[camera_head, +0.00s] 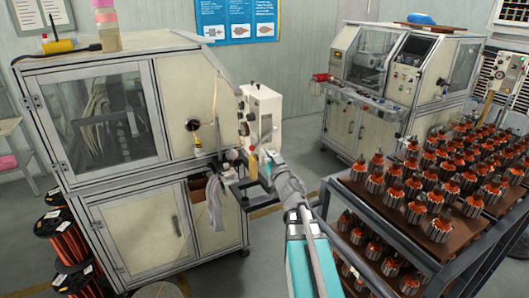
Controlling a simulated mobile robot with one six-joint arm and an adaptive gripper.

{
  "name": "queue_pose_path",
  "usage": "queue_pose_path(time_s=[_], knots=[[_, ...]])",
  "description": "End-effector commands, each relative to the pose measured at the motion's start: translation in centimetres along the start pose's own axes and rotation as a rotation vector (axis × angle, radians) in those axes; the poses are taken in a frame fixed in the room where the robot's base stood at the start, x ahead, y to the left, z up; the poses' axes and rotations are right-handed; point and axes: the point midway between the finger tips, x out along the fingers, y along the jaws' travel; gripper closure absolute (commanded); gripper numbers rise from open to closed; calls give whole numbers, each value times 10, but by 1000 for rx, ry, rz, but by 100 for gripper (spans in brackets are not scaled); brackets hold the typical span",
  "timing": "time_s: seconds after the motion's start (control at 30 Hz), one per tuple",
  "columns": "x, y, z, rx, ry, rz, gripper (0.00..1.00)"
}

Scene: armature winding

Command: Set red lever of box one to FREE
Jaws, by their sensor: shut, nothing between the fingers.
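A pale upright control box (262,105) with dark knobs on its left edge stands at the right end of the near winding machine (135,150). I cannot make out a red lever on it, nor any label that tells which box it is. My arm reaches up from the bottom middle, and my gripper (268,158) is shut and empty just in front of the lower part of this box. It hides part of the box's lower face. I cannot tell whether it touches anything.
A rack (375,190) with many copper-wound armatures stands close on the right of my arm. A second machine (390,85) is at the back right, with another pale panel (507,75) beyond the rack. Orange wire spools (70,240) stand at the left. Floor shows between the machines.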

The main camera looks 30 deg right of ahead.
Motion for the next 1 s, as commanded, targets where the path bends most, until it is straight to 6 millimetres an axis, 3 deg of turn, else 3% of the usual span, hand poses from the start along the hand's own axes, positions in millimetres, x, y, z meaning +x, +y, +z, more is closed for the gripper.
queue_pose_path(time_s=[1.0], knots=[[-6,1,7,-1,-11,38,100]])
